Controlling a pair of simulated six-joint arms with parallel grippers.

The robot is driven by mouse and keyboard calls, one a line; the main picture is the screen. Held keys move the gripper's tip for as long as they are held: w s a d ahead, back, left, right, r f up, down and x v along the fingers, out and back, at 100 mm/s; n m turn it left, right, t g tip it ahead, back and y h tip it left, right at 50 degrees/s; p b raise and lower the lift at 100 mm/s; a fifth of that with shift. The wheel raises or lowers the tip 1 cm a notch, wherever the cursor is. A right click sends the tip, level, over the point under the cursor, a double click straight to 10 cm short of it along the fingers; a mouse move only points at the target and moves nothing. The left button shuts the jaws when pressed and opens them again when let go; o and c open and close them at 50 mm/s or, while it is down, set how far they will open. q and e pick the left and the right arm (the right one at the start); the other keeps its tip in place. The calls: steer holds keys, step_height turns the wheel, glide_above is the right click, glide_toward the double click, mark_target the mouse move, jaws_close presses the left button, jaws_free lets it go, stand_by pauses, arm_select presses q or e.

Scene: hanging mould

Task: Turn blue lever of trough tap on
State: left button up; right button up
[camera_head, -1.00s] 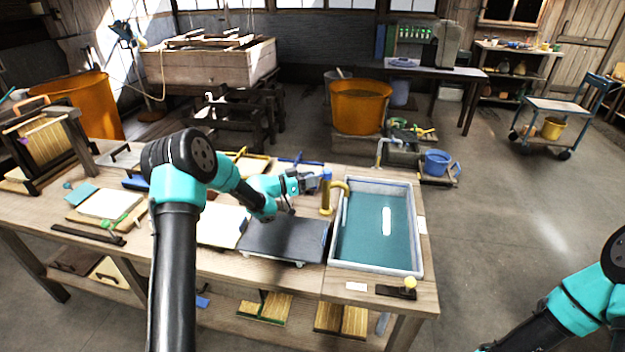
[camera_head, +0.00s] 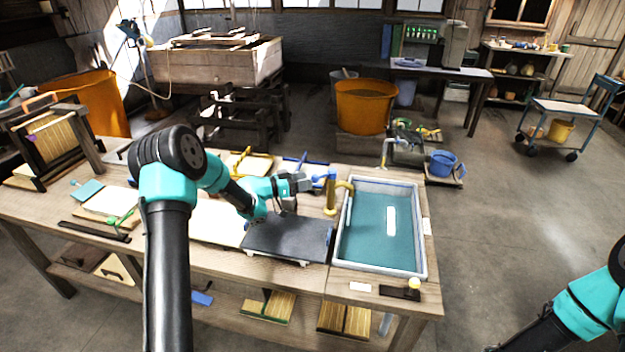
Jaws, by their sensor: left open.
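The trough tap (camera_head: 332,198) is a yellow brass post with a curved spout, standing at the left edge of the water-filled trough (camera_head: 424,225). Its blue lever (camera_head: 325,176) is at the top of the post and points left, towards my left gripper. My left gripper (camera_head: 309,183) is open, with its fingertips close to the left end of the blue lever; I cannot tell whether they touch it. My right arm (camera_head: 588,305) shows at the lower right, but its gripper is out of view.
A dark flat board (camera_head: 288,238) lies on the bench under my left arm. A blue-handled tool (camera_head: 300,161) lies behind the gripper. A blue bucket (camera_head: 442,163) stands beyond the bench.

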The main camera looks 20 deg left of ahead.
arm_select(q)
steer(key=v, duration=1.3)
steer(key=shift+d, duration=0.1)
